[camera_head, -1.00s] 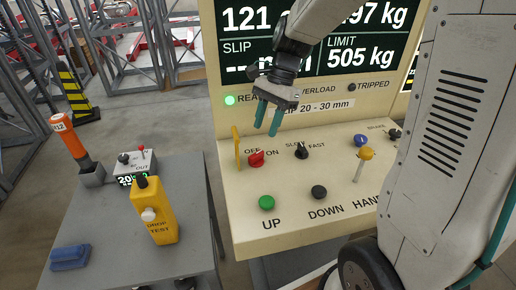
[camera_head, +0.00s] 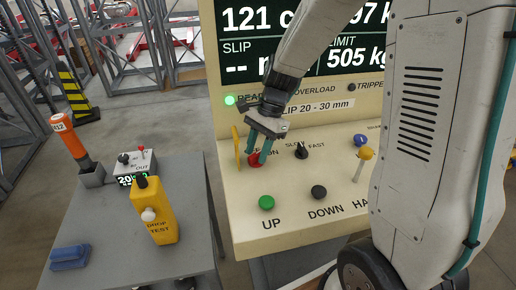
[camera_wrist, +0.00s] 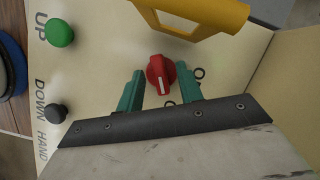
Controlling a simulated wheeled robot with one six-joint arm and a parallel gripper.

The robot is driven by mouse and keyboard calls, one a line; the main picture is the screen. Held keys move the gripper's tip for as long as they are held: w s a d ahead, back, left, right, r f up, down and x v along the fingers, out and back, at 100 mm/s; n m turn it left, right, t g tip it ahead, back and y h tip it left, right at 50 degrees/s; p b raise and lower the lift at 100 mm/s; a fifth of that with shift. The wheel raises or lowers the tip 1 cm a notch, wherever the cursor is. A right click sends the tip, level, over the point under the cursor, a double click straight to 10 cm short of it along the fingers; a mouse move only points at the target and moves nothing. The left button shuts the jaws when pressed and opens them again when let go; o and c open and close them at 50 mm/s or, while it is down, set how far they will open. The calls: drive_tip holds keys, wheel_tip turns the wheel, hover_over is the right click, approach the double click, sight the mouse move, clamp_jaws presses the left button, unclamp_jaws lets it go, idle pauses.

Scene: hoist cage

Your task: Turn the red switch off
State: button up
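The red switch (camera_head: 255,160) is a rotary knob on the sloping cream panel, between the OFF and ON labels. In the wrist view the red switch (camera_wrist: 160,75) shows a white pointer line and sits between the two teal fingertips. My gripper (camera_head: 259,156) is open, with its fingers reaching down around the knob in the head view. In the wrist view my gripper (camera_wrist: 160,88) has a finger on each side of the knob, with a visible gap, and holds nothing. The fingers and wrist partly hide the OFF and ON labels.
A yellow guard (camera_head: 237,147) stands close beside the switch. A green UP button (camera_head: 266,202), a black DOWN button (camera_head: 319,191), a black SLOW/FAST knob (camera_head: 301,150) and a yellow-topped lever (camera_head: 365,155) are on the panel. A grey table (camera_head: 105,240) stands at left.

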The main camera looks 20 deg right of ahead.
clamp_jaws()
drive_tip(key=n, duration=0.2)
drive_tip(key=n+g+h, duration=0.1)
drive_tip(key=n, duration=0.1)
drive_tip(key=shift+w+a+n+g, duration=0.1)
drive_tip(key=shift+n+g, duration=0.2)
drive_tip(key=shift+o, duration=0.3)
unclamp_jaws()
